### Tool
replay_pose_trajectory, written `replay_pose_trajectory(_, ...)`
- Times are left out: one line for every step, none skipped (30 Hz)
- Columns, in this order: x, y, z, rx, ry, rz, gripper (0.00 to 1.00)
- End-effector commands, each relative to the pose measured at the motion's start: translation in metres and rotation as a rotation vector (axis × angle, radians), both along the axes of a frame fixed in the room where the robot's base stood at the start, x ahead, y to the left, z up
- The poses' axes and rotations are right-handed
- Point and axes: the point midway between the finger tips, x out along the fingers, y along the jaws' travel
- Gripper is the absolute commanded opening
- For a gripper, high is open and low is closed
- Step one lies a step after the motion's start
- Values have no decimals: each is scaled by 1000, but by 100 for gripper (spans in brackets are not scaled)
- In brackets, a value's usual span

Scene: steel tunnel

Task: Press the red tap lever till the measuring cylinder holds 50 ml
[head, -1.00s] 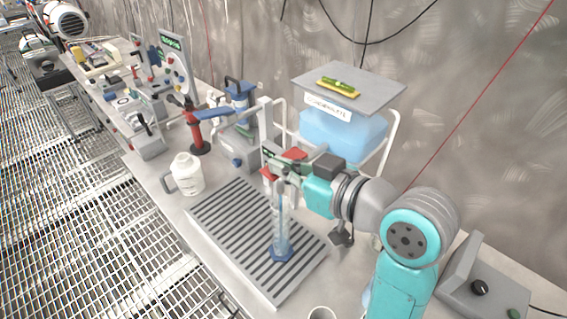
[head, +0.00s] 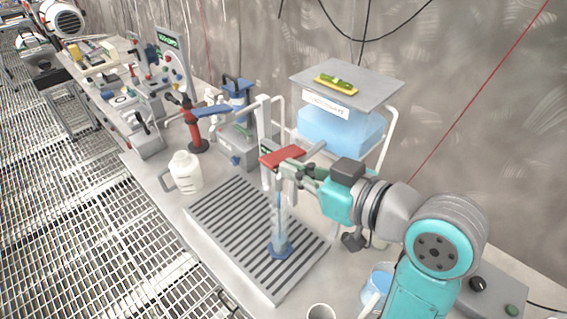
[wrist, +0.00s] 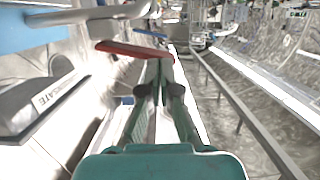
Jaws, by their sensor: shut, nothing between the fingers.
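The red tap lever (head: 283,157) lies nearly flat above the drip tray, in front of the tank. It also shows in the wrist view (wrist: 133,50), just beyond my fingertips. My gripper (head: 287,170) is shut and empty, close to the lever's right end and slightly below it in the head view; I cannot tell whether they touch. The clear measuring cylinder (head: 280,228) stands upright on its blue foot (head: 281,251) on the slotted drip tray (head: 222,224), below the lever. It looks bluish inside, but its level and marks are too small to read.
A tank of blue liquid (head: 340,128) stands behind, with a yellow-green level (head: 337,84) on its lid. A blue-tinted beaker (head: 377,283) and a cup (head: 321,312) are near my arm. A grey post (head: 264,125) rises by the lever.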

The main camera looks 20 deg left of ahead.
Motion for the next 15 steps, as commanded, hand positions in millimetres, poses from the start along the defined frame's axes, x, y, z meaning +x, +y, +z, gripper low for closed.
replay_pose_trajectory(-2, -9, 3, 1, -2, -4, 0)
replay_pose_trajectory(-3, -13, 4, 2, -3, -4, 0)
replay_pose_trajectory(-5, -19, 5, 2, -2, -4, 0)
replay_pose_trajectory(-7, -22, 6, 2, -1, -3, 0)
replay_pose_trajectory(-8, -25, 7, 2, -1, -3, 0)
replay_pose_trajectory(-9, -30, 8, 2, -3, -4, 0)
replay_pose_trajectory(-10, -32, 9, 2, -3, -3, 0)
replay_pose_trajectory(-11, -34, 10, 2, -2, -2, 0)
replay_pose_trajectory(-12, -36, 10, 1, -2, -1, 0)
replay_pose_trajectory(-13, -38, 10, 1, -2, -1, 0)
replay_pose_trajectory(-13, -39, 11, 1, -1, -1, 0)
replay_pose_trajectory(-14, -40, 11, 1, -1, -1, 0)
replay_pose_trajectory(-14, -40, 11, 1, -1, -1, 0)
replay_pose_trajectory(-14, -40, 11, 1, -1, -1, 0)
replay_pose_trajectory(-14, -40, 11, 1, -1, 0, 0)
